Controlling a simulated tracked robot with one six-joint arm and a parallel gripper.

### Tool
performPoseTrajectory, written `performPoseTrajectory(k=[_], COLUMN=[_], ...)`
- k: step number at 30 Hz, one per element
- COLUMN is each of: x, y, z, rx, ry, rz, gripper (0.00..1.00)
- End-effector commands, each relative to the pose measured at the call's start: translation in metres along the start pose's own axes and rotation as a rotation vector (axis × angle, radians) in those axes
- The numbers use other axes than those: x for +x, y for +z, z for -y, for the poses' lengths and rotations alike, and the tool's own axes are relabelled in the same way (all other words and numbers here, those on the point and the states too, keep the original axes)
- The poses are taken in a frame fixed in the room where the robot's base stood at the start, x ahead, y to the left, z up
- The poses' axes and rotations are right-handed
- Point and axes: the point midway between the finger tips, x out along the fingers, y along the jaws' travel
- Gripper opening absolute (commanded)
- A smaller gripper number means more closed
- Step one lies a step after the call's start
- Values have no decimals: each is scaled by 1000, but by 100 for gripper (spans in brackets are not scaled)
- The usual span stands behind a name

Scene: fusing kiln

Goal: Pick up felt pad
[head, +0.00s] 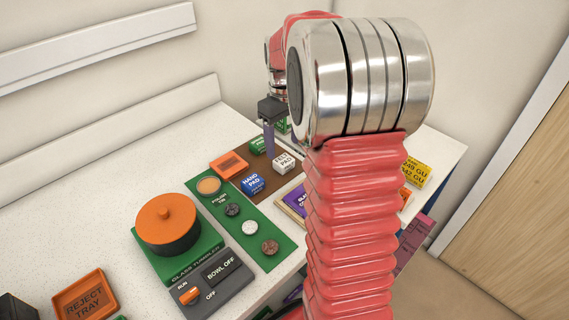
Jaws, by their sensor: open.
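The felt pad (284,163) is a small white block with dark lettering reading FELT PAD. It sits on a brown mat (272,190) near the middle of the head view. My gripper (269,150) points down just behind and to the left of the felt pad, apart from it in the picture. It is open with nothing seen in it. Its height above the mat is hard to tell, and only a narrow side of the fingers shows.
A blue hand pad (252,185), an orange tray (229,165) and a green block (257,145) stand close by. A glass tumbler with an orange lid (166,216) is at the left. A yellow labelled block (414,172) is at the right. My arm hides part of the table.

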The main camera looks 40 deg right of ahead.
Motion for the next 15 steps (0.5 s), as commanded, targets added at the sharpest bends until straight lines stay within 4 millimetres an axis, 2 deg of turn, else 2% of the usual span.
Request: performPoseTrajectory(k=[1,5,15], x=[8,17,19], y=[0,0,0], z=[0,0,0], rx=[0,0,-1], ry=[-2,0,0], rz=[2,1,0], gripper=[65,65,65])
